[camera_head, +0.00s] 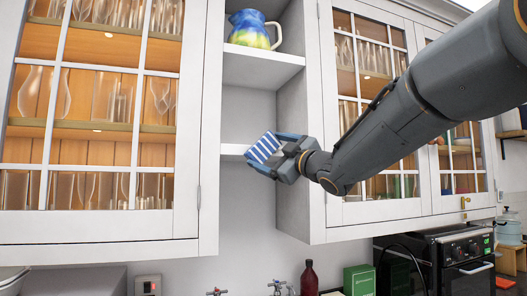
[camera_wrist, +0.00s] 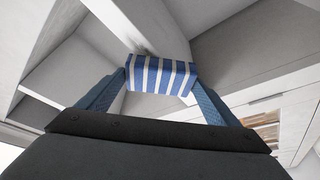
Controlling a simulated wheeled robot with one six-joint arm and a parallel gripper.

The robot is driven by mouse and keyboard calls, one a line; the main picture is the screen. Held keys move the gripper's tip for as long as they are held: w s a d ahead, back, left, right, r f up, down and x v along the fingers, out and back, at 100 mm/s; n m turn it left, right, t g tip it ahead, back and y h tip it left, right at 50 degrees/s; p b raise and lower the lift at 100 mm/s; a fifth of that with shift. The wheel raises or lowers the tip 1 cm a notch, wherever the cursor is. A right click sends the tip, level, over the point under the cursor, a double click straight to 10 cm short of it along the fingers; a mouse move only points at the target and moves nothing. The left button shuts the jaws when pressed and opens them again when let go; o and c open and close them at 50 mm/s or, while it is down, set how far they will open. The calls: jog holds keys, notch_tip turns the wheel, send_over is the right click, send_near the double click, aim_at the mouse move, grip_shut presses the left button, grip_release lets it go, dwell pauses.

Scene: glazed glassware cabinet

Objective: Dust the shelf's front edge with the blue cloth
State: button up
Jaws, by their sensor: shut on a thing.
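The cloth (camera_head: 264,148) is blue with white stripes. My gripper (camera_head: 275,155) is shut on it, in front of the lower open shelf between the glazed cabinets. In the wrist view the cloth (camera_wrist: 160,74) is stretched between the two blue fingers of my gripper (camera_wrist: 160,80). The lower shelf's front edge (camera_head: 234,149) shows as a white strip to the left of the cloth; the rest of it is hidden behind the cloth and gripper. The cloth overlaps the edge in the head view; in the wrist view it appears to lie against a white board edge.
A painted blue, green and yellow jug (camera_head: 253,30) stands on the upper shelf (camera_head: 262,67). Glazed doors with glassware flank the niche at left (camera_head: 95,100) and right (camera_head: 365,90). Below are a brown bottle (camera_head: 309,279), a green box (camera_head: 359,279) and taps.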

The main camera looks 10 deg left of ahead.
jog(key=w+d, duration=0.4)
jog(key=d, duration=0.3)
jog(key=shift+w+p, duration=0.3)
dwell(0.6)
jog(key=shift+s+a+b, duration=1.05)
jog(key=shift+s+a, duration=0.15)
jog(key=shift+a, duration=0.75)
jog(key=shift+s+a+b, duration=1.05)
jog(key=shift+s+a, duration=0.2)
jog(key=shift+a, duration=0.65)
jog(key=shift+s+a+b, duration=1.05)
jog(key=shift+s+a, duration=0.15)
jog(key=shift+a, duration=0.75)
jog(key=s+d, duration=0.3)
jog(key=s, duration=0.2)
jog(key=shift+b, duration=0.45)
jog(key=shift+s+d, duration=0.1)
jog(key=shift+d, duration=0.05)
